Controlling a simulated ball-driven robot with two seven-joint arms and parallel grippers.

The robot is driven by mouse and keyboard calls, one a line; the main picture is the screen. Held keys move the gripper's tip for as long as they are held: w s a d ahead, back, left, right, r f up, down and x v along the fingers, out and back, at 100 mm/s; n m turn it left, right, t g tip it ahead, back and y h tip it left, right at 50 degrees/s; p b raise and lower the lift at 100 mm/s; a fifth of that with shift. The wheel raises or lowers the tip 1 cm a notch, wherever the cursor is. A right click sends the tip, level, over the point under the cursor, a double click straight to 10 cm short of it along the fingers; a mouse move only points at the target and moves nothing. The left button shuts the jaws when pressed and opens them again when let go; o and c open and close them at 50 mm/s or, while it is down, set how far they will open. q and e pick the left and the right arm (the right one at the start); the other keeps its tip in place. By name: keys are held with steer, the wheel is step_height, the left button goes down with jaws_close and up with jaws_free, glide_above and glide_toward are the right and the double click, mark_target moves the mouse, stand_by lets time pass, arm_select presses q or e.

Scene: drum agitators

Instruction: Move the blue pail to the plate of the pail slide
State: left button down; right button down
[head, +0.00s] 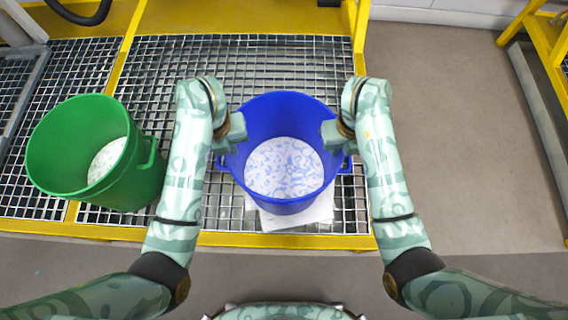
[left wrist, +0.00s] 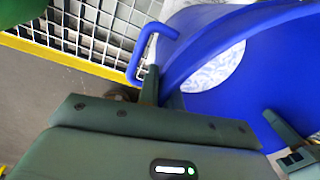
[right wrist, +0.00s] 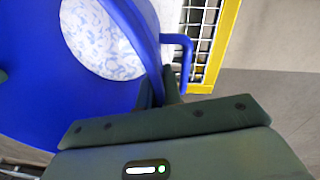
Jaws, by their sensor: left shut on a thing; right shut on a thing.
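The blue pail (head: 285,203) is upright in the middle of the head view, with pale blue-and-white patterned contents (head: 285,168). My left gripper (head: 229,140) is shut on its left rim, and my right gripper (head: 335,138) is shut on its right rim. The blue side handles show in the left wrist view (left wrist: 136,62) and the right wrist view (right wrist: 187,62). A white plate (head: 318,213) shows below the pail, mostly hidden by it. I cannot tell whether the pail touches this plate, or whether it is the pail slide's plate.
A green pail (head: 75,145) with whitish contents stands on the metal grating (head: 160,65) at left. A yellow frame edge (head: 215,239) runs along the grating's front. Another yellow frame (head: 545,45) stands at far right. Bare floor (head: 460,130) lies between the two frames.

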arm_select(q)
steer(key=shift+w+a+r, duration=0.1)
steer(key=shift+r, duration=0.05)
arm_select(e)
steer(key=shift+w+d+r, duration=0.1)
steer(key=shift+r, duration=0.05)
